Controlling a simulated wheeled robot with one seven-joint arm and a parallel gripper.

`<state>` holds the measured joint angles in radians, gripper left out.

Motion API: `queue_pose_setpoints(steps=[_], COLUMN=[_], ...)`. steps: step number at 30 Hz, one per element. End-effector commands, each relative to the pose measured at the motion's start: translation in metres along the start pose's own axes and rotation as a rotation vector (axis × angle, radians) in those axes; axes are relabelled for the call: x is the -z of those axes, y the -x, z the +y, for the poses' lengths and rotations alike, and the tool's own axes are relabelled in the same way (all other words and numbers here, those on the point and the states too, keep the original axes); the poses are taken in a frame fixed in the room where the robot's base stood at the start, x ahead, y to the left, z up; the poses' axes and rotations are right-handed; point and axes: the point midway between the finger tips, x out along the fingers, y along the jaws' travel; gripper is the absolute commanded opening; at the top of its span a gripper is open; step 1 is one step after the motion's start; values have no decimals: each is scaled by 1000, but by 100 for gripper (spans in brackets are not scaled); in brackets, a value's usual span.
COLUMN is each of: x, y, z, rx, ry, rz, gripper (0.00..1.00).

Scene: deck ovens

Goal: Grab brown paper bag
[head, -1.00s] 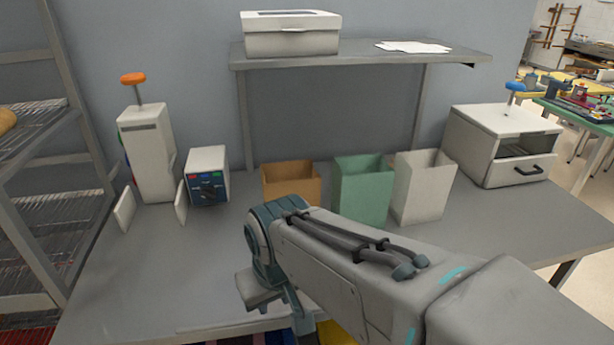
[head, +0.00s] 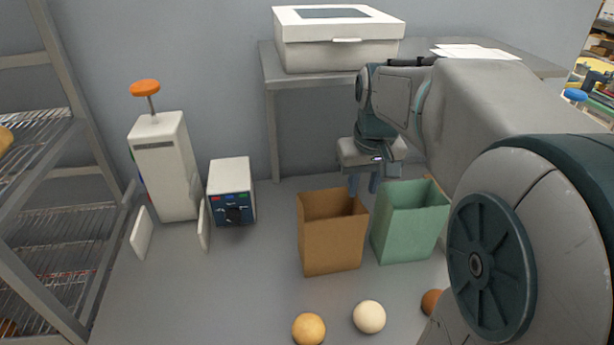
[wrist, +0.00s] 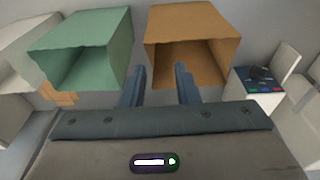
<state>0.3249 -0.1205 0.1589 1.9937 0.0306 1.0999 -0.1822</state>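The brown paper bag (head: 331,243) stands upright and open-topped on the grey table, left of the green bag (head: 409,232). In the wrist view the brown bag (wrist: 196,28) is at upper right of centre, its opening facing the camera, with the green bag (wrist: 84,45) to its left. My gripper (head: 364,186) is above and behind the brown bag's right rear rim, fingers pointing down. In the wrist view its two fingers (wrist: 158,84) are apart with nothing between them. The right finger overlaps the brown bag's near rim; I cannot tell whether it touches.
Round balls or buns, one yellow (head: 309,329) and one cream (head: 369,317), lie in front of the bags. A blue-fronted control box (head: 231,192) and a dispenser with an orange knob (head: 164,165) stand left. A white box (head: 338,40) sits on the shelf above.

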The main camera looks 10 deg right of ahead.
Motion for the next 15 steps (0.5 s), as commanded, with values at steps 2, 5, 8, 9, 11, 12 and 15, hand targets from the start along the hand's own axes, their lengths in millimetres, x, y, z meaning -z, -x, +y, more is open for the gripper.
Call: queue_pose_setpoints(steps=[2, 5, 8, 9, 11, 12, 15], x=[18, 30, 35, 35, 35, 34, 34], y=[12, 16, 12, 7, -3, -11, -32], z=[11, 18, 20, 20, 20, 19, 19], rx=[9, 18, 23, 23, 24, 24, 24], ry=[-1, 4, 8, 9, 10, 11, 10], rz=[-9, -15, -19, -19, -21, -23, -22], gripper=[28, 28, 28, 28, 28, 28, 28])
